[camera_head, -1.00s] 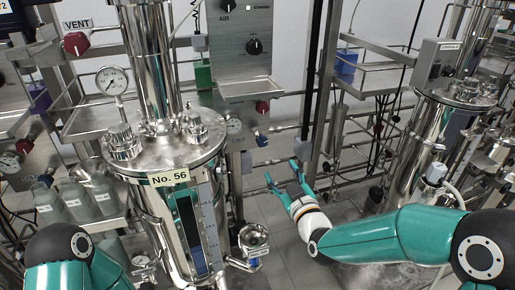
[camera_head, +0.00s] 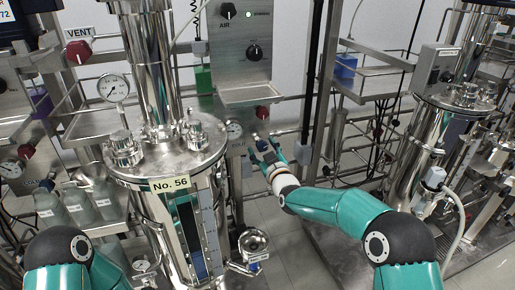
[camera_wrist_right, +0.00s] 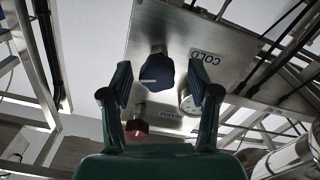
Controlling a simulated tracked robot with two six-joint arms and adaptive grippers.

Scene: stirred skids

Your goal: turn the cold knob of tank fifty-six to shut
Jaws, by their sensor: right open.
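Tank fifty-six (camera_head: 125,175) stands left of centre in the head view, with a "No. 56" label (camera_head: 168,184) on its rim. The cold knob (camera_wrist_right: 157,73) is blue, beside the word COLD on a metal panel, with a pale mark on its face. In the wrist view it lies between and beyond the fingertips of my open right gripper (camera_wrist_right: 165,92), with no clear contact. In the head view my right gripper (camera_head: 265,149) is right of the tank and largely hides the knob. My left gripper is out of view.
A red knob (camera_wrist_right: 137,128) is on the same panel, near one finger in the wrist view. A round gauge (camera_wrist_right: 188,102) is close to the blue knob. The upper panel (camera_head: 243,60) and its tray (camera_head: 250,95) overhang. A black vertical pole (camera_head: 311,75) stands to the right.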

